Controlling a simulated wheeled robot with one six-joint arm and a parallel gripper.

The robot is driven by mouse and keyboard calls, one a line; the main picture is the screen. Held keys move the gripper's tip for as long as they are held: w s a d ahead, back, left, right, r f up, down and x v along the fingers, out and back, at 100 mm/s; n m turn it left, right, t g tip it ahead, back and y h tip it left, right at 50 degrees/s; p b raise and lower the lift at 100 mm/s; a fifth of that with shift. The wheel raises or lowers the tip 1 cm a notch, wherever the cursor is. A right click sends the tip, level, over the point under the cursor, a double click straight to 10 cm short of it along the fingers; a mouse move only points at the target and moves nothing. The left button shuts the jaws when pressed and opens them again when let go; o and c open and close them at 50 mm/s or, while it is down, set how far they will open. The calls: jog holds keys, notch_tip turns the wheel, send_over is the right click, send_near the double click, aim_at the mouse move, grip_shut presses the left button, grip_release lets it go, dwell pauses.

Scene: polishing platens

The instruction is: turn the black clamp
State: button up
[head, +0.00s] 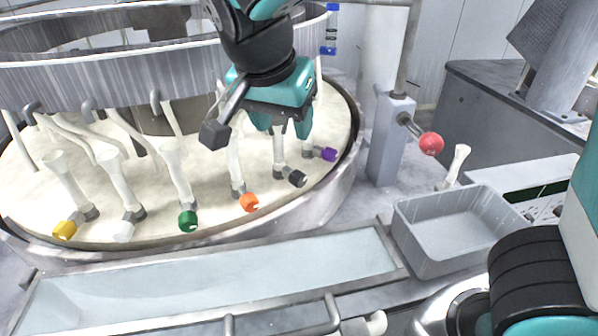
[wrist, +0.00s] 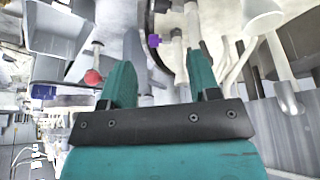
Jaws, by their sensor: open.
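The black clamp (head: 297,178) sits at the lower end of a white tube on the round platen, between the orange clamp (head: 249,202) and the purple clamp (head: 328,154). My gripper (head: 283,128) is above and slightly behind the black clamp in the head view, pointing down, open and empty. In the wrist view its two teal fingers (wrist: 160,72) are spread apart with nothing held between them. The purple clamp (wrist: 154,41) shows beyond the fingers there. I cannot clearly pick out the black clamp in the wrist view.
Green (head: 187,221), white (head: 124,232) and yellow (head: 65,230) clamps line the platen's front. A metal ring (head: 120,75) stands behind them. A red-knobbed lever (head: 431,144) stands to the right, near an empty grey bin (head: 455,228). A long trough (head: 215,275) lies in front.

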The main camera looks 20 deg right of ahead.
aim_at(299, 174)
jog(key=p+x, duration=0.2)
jog(key=x, duration=1.3)
jog(key=shift+f, duration=0.2)
jog(key=c, duration=0.8)
